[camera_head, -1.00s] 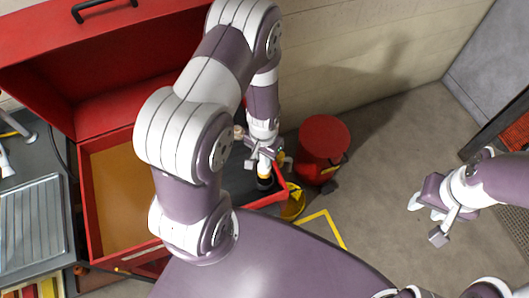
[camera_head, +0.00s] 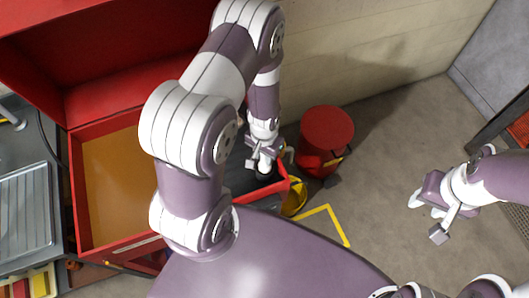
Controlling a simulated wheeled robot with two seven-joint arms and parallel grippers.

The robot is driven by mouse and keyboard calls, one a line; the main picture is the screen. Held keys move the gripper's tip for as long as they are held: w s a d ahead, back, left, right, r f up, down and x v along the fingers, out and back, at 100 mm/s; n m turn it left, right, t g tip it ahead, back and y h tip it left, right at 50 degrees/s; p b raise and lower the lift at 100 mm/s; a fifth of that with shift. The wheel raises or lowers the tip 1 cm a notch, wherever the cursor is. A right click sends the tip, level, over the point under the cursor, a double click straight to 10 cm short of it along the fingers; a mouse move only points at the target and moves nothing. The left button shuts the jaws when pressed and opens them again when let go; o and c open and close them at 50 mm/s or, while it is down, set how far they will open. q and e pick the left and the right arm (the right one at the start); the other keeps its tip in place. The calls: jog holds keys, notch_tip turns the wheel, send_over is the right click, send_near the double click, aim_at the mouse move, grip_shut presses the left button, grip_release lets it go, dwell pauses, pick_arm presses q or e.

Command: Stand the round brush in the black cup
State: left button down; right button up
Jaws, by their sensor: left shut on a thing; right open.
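My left gripper (camera_head: 261,163) is over the dark right-hand part of the red chest, close to its right front corner. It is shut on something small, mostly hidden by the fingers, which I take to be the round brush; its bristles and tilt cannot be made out. I cannot pick out the black cup against the dark surface under the gripper. My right gripper (camera_head: 427,218) is open and empty above the bare floor at the right.
The open red chest (camera_head: 101,250) has a tan surface (camera_head: 115,190) at left. A red bin (camera_head: 326,140) and a yellow object (camera_head: 294,201) stand just right of it. A grey ribbed tray (camera_head: 25,212) lies at far left. The floor (camera_head: 385,150) at right is clear.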

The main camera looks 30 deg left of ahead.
pick_arm(q)
jog(key=c, duration=1)
grip_release()
jog(key=shift+c, duration=0.2)
jog(key=shift+o, duration=1.3)
jog(key=shift+w, duration=0.1)
notch_tip(320, 180, up, 13)
jog(key=shift+f+b, duration=0.2)
jog(key=shift+b, duration=0.5)
